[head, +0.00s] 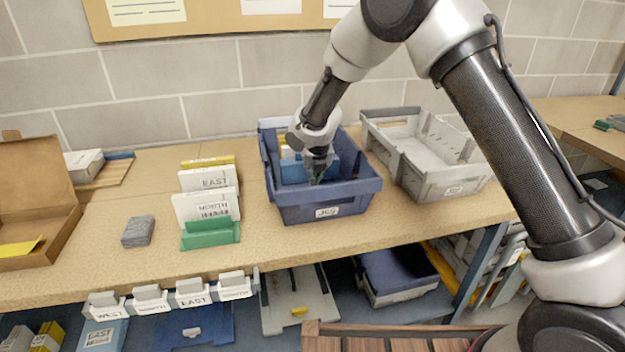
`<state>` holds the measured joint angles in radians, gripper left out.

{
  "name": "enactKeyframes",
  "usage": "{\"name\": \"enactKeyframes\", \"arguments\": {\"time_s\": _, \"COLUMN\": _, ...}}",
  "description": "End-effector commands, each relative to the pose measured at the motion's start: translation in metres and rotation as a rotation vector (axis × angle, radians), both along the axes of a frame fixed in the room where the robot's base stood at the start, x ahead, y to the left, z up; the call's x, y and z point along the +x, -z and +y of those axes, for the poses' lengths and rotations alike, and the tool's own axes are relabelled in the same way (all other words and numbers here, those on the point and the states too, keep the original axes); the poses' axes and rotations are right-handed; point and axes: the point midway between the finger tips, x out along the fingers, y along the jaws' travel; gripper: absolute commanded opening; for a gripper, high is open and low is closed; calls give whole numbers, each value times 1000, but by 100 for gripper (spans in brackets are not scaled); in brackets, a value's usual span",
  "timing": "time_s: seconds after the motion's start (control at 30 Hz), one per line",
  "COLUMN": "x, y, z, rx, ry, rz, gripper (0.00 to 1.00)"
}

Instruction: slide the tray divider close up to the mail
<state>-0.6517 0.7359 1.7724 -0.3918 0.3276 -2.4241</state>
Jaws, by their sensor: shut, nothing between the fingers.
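A dark blue tray (328,210) with a white label on its front stands on the workbench. Inside it, toward the back left, are white and yellow mail pieces (288,153), partly hidden by my gripper. A lighter blue upright panel, which looks like the tray divider (294,173), stands in front of the mail. Any gap between divider and mail is too small to make out. My gripper (316,179) is shut and empty. It points down into the tray, at the front side of the divider; whether it touches the divider I cannot tell.
An empty grey tray (455,184) stands right of the blue one. To the left are upright sorted cards with a green holder (210,234), a grey block (138,231) and an open cardboard box (38,195). Label holders (195,292) line the bench's front edge. Trays sit on the shelf below.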

Motion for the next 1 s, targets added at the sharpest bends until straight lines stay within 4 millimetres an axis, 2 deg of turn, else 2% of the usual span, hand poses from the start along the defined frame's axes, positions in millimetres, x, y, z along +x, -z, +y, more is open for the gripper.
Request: {"name": "enactKeyframes", "arguments": {"time_s": 1.0, "x": 7, "y": 0, "z": 2, "rx": 0, "ry": 0, "rz": 0, "gripper": 0}}
